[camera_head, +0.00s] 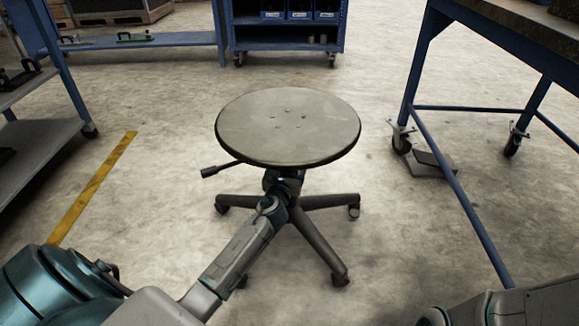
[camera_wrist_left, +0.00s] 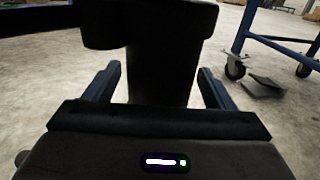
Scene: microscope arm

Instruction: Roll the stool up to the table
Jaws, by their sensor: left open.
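The stool (camera_head: 288,126) stands upright in the middle of the head view, with a round grey seat, a side lever and a dark base on castors. The table (camera_head: 540,35) has a brown top and a blue frame on castors at the right, apart from the stool. My left gripper (camera_head: 280,186) reaches under the seat to the stool's column. In the left wrist view, the open fingers (camera_wrist_left: 157,78) lie on either side of the dark column (camera_wrist_left: 160,65), with gaps visible. The seat hides part of the fingers in the head view. My right gripper is outside the frames.
Bare concrete floor (camera_head: 385,235) lies between the stool and the table. A flat metal plate (camera_head: 430,163) lies by a table castor. A shelf (camera_head: 45,150) stands at the left near a yellow floor line (camera_head: 95,185). A blue rack (camera_head: 285,40) stands behind.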

